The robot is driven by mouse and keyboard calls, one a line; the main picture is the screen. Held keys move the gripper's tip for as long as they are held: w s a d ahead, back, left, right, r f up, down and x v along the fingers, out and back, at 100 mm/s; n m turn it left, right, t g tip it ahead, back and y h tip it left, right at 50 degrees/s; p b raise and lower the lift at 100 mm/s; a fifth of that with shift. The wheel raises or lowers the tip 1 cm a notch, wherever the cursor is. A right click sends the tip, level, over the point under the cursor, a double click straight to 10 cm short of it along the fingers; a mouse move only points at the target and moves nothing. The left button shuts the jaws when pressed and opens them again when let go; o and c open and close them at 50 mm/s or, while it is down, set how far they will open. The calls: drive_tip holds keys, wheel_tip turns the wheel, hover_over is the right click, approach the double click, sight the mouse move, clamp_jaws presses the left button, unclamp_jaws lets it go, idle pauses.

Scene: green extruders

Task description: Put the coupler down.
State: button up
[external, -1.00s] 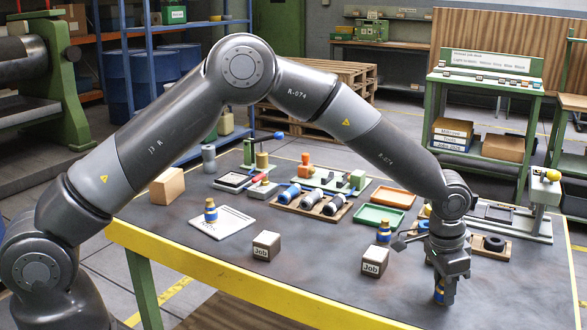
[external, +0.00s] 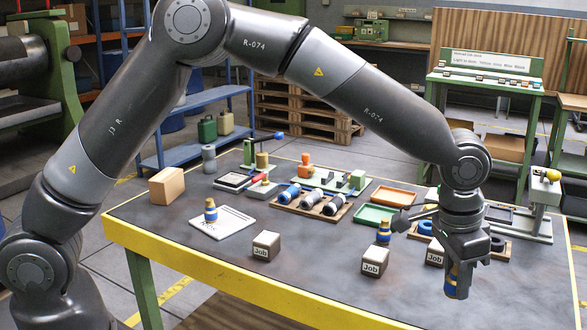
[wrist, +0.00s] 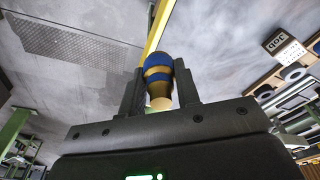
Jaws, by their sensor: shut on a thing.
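The coupler, a brass-coloured piece with blue bands, is held between the fingers of my gripper (external: 459,268). In the external view, the coupler (external: 453,283) hangs below the fingers, above the right front part of the table, partly hidden by a finger. In the wrist view, the coupler (wrist: 158,72) shows between the two fingers (wrist: 160,92), its blue end pointing away from the palm. The grey tabletop (external: 330,285) lies beneath it.
Job blocks stand at the front (external: 266,246), in the middle (external: 375,262) and beside my gripper (external: 435,253). Orange (external: 388,198) and green (external: 375,215) trays lie behind. A rack of cylinders (external: 318,203) is further left. The front tabletop is mostly clear; its yellow edge (external: 250,285) runs nearby.

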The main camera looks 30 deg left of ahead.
drive_tip(key=shift+s+r, duration=0.2)
drive_tip(key=shift+s, duration=0.1)
drive_tip(key=w+a, duration=0.7)
drive_tip(key=a, duration=0.4)
drive_tip(key=n, duration=0.2)
hover_over(234, 219)
drive_tip(key=f, duration=0.5)
drive_tip(key=shift+s+f, duration=0.2)
drive_tip(key=shift+s, duration=0.1)
drive_tip(key=shift+w+a+f, duration=0.15)
drive_tip(key=shift+a+f, duration=0.1)
drive_tip(key=shift+f, duration=1.9)
